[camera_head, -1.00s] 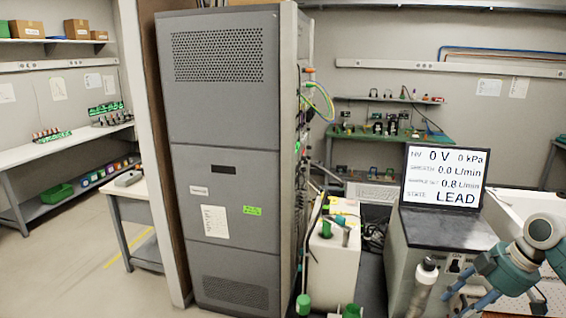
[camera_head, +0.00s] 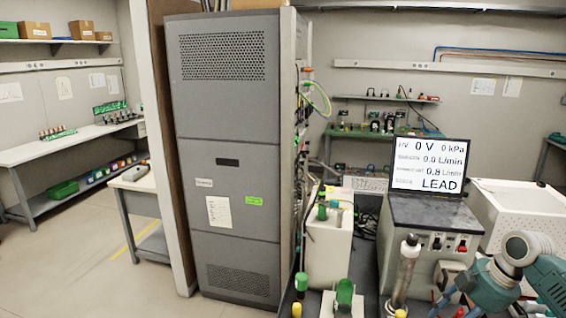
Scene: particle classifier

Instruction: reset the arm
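My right arm comes in at the lower right in the head view. Its gripper (camera_head: 452,300) shows blue fingers reaching down near the front of the grey box under the display. Whether the fingers are apart or together is unclear, and the lower part is cut off by the picture's edge. I see nothing clearly held in it. A silver cylinder with a dark cap (camera_head: 405,270) stands upright just left of the gripper. My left arm and gripper are not in view.
A display (camera_head: 431,166) reading 0 V, 0 kPa and LEAD stands on the grey box (camera_head: 420,213). A tall grey cabinet (camera_head: 228,150) fills the middle. Floor is clear at left.

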